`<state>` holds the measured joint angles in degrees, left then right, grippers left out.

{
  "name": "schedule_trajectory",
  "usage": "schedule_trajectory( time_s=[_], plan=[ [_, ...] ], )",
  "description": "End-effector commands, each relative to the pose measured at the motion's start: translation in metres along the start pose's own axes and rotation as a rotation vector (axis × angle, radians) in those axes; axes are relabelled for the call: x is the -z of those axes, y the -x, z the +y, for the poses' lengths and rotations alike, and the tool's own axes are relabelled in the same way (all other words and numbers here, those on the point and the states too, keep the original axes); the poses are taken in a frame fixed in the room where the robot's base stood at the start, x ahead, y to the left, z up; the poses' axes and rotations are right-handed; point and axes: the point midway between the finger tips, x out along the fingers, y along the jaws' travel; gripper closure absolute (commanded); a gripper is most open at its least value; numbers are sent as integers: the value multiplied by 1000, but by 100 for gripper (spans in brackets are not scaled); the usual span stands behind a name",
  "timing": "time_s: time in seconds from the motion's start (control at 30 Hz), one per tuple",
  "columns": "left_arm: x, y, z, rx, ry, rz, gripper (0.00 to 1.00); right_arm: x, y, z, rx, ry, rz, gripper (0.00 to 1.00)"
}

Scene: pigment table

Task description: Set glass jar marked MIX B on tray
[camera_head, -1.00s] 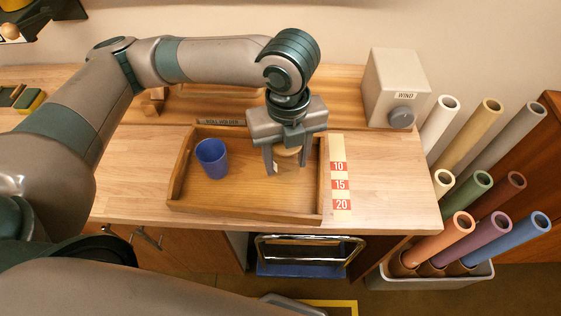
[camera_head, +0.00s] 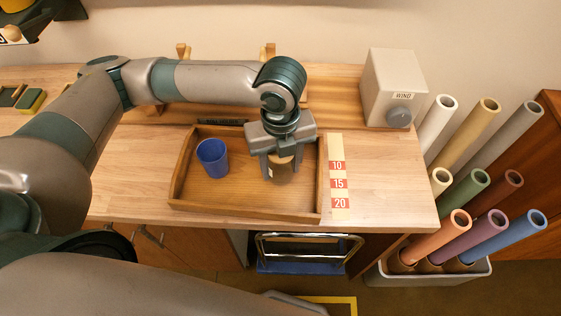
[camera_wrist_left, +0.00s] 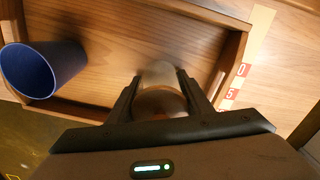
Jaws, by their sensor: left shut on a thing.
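The wooden tray (camera_head: 232,207) lies on the worktop. A jar with a tan lid and brownish body (camera_head: 283,171) is between the fingers of my left gripper (camera_head: 282,168), over the right part of the tray. My left gripper is shut on it. The left wrist view also shows the jar (camera_wrist_left: 160,85) between the fingers, its lid near the palm. I cannot read the MIX B mark; only a small pale label patch shows. Whether the jar touches the tray floor is hard to tell. My right gripper is not in view.
A blue cup (camera_head: 212,158) stands in the tray's left part. A numbered strip (camera_head: 338,178) lies right of the tray. A grey WIND box (camera_head: 393,88) stands at the back right. Paper rolls (camera_head: 470,185) stand in a bin beyond the table's right edge.

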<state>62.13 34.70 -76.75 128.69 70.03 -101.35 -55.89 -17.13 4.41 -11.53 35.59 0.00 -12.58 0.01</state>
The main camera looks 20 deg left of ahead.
Motion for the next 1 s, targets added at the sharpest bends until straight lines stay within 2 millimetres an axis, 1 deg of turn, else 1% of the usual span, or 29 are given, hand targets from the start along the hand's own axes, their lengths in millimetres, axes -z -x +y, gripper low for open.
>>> schedule_trajectory(
  time_s=[0.37,0.4,0.47,0.5,0.8,1.0],
  plan=[
    [0,-3,0,1,0,0,83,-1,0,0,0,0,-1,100],
    [0,-3,0,0,0,0,52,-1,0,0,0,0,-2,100],
    [0,-3,0,0,0,0,38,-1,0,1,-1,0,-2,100],
    [0,-3,0,0,0,0,36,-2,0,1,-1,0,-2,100],
    [0,-2,0,1,1,-1,36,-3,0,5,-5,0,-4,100],
    [0,7,-1,3,1,-1,36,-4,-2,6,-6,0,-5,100]
  ],
)
